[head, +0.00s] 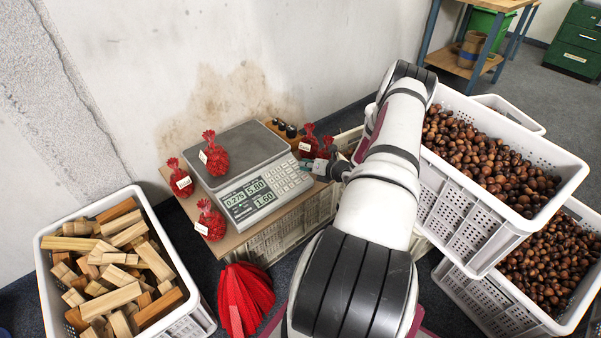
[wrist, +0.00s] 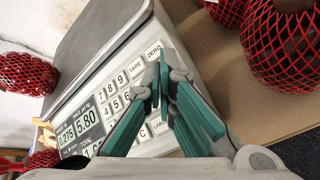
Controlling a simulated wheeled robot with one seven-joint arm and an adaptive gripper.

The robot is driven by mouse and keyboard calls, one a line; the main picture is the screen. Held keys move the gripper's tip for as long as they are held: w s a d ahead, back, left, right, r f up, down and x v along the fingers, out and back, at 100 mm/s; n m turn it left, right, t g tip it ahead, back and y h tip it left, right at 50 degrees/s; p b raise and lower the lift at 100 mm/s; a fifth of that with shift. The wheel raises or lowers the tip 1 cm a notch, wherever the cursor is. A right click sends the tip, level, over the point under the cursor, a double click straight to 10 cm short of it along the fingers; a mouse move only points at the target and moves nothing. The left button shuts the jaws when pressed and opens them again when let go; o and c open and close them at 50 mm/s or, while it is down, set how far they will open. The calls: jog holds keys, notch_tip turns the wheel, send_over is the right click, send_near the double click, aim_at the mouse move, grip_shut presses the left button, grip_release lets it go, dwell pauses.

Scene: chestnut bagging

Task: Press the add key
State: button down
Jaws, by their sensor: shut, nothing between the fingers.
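The grey scale (head: 262,196) stands on a low wooden top, its display reading about 0.275 and 5.80 in the wrist view (wrist: 82,125). A red net bag of chestnuts (head: 216,158) sits on its pan. My gripper (head: 309,168) is at the right end of the keypad. In the wrist view my gripper (wrist: 158,78) is shut and empty, its green fingertips together over the right-hand keys, near the ZERO key (wrist: 154,50) and TARE key (wrist: 136,62). I cannot read an add key; the fingers cover part of the keypad. Contact with a key cannot be told.
More red net bags stand left (head: 180,180), in front (head: 211,219) and behind right (head: 308,142) of the scale. Empty red nets (head: 243,298) hang at the front. A crate of wood blocks (head: 195,300) is left; crates of chestnuts (head: 470,235) are right. A wall is behind.

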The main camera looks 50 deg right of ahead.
jog(key=shift+w+f, duration=0.1)
jog(key=shift+f, duration=0.25)
jog(key=shift+w+f+b, duration=0.1)
jog(key=shift+f+b, duration=0.2)
jog(key=shift+b, duration=0.25)
dwell(0.4)
jog(key=shift+r, duration=0.1)
jog(key=shift+s+r+p, duration=0.25)
jog(key=shift+r+p, duration=0.35)
jog(key=shift+r, duration=0.05)
jog(key=r+p, duration=0.1)
jog(key=s+r+p, duration=0.1)
jog(key=r, duration=0.1)
jog(key=r+p, duration=0.1)
jog(key=shift+s+a+r+p, duration=0.2)
jog(key=shift+s+r+p, duration=0.05)
jog(key=shift+r+p, duration=0.1)
dwell(0.9)
